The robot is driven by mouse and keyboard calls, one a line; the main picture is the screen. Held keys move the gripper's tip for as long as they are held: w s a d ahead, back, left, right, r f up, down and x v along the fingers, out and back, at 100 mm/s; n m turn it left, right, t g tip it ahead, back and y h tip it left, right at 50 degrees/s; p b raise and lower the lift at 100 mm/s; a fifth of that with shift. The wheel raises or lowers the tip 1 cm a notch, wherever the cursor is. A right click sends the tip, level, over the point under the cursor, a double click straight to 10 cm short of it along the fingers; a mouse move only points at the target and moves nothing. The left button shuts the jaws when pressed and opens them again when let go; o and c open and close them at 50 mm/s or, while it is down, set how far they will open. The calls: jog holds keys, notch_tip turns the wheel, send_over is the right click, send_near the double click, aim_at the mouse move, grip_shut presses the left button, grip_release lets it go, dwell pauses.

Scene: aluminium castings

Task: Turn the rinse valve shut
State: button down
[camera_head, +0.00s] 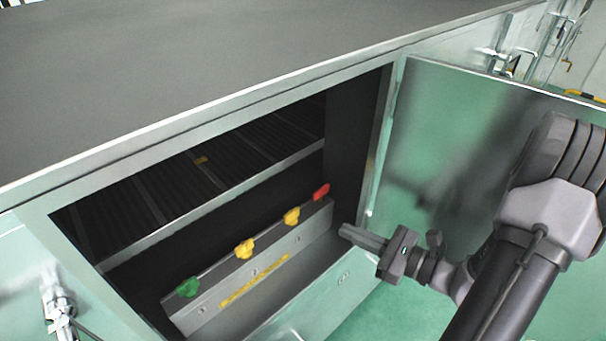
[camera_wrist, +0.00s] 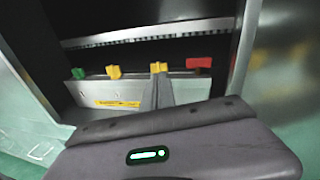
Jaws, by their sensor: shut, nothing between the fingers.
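Inside the open cabinet, a row of valve handles sits on a grey bar (camera_head: 262,262): a green handle (camera_head: 188,287) at the left, a yellow handle (camera_head: 244,249), a second yellow handle (camera_head: 291,216), and a red handle (camera_head: 321,192) at the right. I cannot read which one is the rinse valve. My gripper (camera_head: 344,231) is shut and empty, at the right side of the cabinet opening, apart from the handles. In the wrist view its fingertips (camera_wrist: 158,82) overlap the second yellow handle (camera_wrist: 158,67); the red handle (camera_wrist: 199,63) shows just to the right.
An open door (camera_head: 470,140) stands on the right behind my arm. The cabinet's frame edge (camera_head: 378,150) is close to my gripper. A yellow label (camera_head: 254,279) is on the bar. A dark grated shelf (camera_head: 200,165) lies behind the handles, and a grey top (camera_head: 220,70) covers the cabinet.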

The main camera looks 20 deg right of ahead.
aim_at(318, 196)
jog(key=d+f+m+t+h, duration=0.2)
jog(key=d+f+m+h, duration=0.1)
jog(key=d+m, duration=0.15)
jog(key=shift+n, duration=0.45)
jog(key=b+x, duration=0.1)
jog(key=x, duration=0.3)
jog(key=b+x, duration=0.1)
jog(key=x, duration=0.3)
jog(key=b+x, duration=0.1)
jog(key=x, duration=0.4)
jog(key=shift+w+d+r, duration=0.1)
jog(key=shift+w+r, duration=0.1)
jog(key=shift+r, duration=0.15)
